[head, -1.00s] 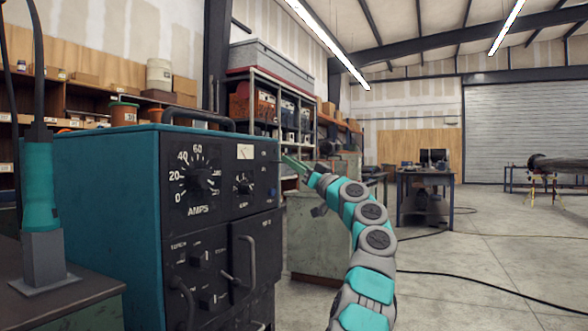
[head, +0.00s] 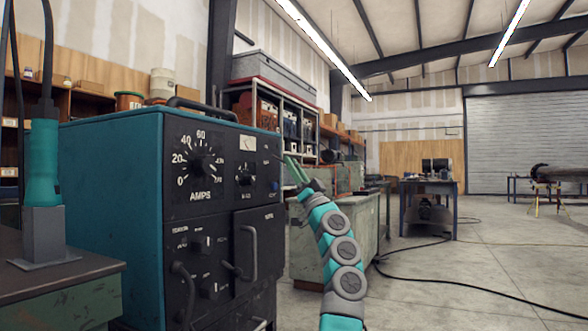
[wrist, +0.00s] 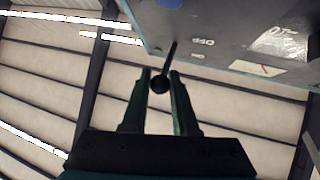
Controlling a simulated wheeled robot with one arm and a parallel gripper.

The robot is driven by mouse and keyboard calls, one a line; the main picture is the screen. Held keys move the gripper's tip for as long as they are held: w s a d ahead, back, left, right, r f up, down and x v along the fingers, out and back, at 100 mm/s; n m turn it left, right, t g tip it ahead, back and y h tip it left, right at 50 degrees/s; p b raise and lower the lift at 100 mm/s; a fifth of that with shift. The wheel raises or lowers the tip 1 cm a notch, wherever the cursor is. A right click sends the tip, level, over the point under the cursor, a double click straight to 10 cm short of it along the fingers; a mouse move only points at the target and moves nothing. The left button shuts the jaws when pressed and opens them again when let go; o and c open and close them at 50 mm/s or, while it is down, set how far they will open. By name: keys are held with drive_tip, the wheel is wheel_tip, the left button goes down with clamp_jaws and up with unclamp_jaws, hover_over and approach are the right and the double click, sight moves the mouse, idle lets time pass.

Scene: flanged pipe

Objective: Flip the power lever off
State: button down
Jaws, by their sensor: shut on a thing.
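The power lever (wrist: 171,55), a thin dark rod with a black ball end, stands out from the machine's panel in the wrist view. The ball sits between the fingers of my gripper (wrist: 160,74), which is shut on it. The small white OFF and ON labels are beside the rod. In the head view my gripper (head: 289,161) is at the upper right front edge of the teal power machine (head: 110,210). The lever is too small to make out clearly there.
The machine's dark front carries an AMPS dial (head: 201,165), smaller knobs and a handle (head: 248,252). A green cabinet (head: 340,235) stands behind my arm. A workbench (head: 430,187) is farther back. Open floor with black cables lies to the right.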

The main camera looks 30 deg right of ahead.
idle(0.4)
drive_tip(key=c, duration=0.7)
unclamp_jaws()
drive_tip(key=shift+f, duration=0.1)
drive_tip(key=shift+b+v, duration=0.75)
drive_tip(key=shift+v, duration=3.1)
drive_tip(key=shift+s+d, duration=0.1)
